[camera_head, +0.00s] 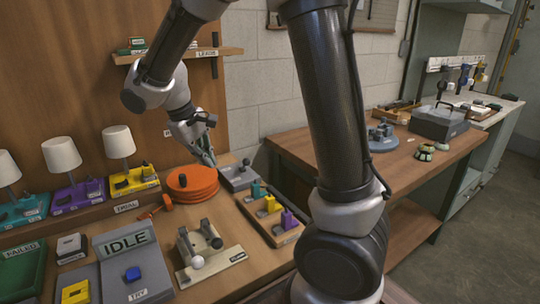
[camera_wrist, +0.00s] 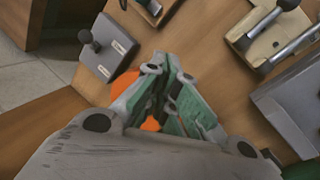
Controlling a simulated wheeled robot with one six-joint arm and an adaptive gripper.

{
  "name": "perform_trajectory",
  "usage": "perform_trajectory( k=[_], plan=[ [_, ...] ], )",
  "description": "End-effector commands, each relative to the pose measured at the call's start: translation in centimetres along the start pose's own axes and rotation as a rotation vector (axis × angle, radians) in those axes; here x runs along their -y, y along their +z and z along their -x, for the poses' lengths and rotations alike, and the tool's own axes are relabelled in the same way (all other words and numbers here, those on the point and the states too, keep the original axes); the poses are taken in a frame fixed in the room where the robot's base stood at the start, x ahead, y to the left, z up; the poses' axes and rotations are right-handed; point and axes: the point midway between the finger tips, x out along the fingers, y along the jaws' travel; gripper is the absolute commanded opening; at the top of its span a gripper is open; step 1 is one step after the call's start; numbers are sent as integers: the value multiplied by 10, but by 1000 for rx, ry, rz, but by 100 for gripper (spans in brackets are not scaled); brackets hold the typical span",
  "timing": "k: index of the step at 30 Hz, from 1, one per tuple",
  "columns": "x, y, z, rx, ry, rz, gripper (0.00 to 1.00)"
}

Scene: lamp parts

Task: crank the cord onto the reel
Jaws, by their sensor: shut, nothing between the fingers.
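The orange reel (camera_head: 192,184) lies flat on the workbench, a stacked round disc with a small dark knob (camera_head: 183,179) on its top. A short orange piece (camera_head: 153,209), perhaps the cord's end, lies at its left front. My gripper (camera_head: 210,162) is above the reel's right back part, pointing down, shut and empty. I cannot tell whether its tips touch the reel. In the wrist view my gripper (camera_wrist: 168,100) hides most of the reel; orange parts (camera_wrist: 122,86) show beside and between the fingers.
A grey box with a black knob (camera_head: 238,177) stands right of the reel. A tray of coloured parts (camera_head: 268,212) and a wooden board with a lever (camera_head: 211,262) are nearer. A grey IDLE station (camera_head: 125,240) is front left. Lamps (camera_head: 118,142) stand on a ledge at left.

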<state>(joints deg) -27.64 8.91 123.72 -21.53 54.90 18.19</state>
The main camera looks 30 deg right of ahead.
Motion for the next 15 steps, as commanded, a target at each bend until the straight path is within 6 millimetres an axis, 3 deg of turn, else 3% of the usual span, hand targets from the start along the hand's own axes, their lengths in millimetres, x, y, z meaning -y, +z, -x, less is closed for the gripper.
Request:
perform_trajectory(
  k=[15],
  plan=[
    [-26,111,21,-53,-168,-52,0]
  ],
)
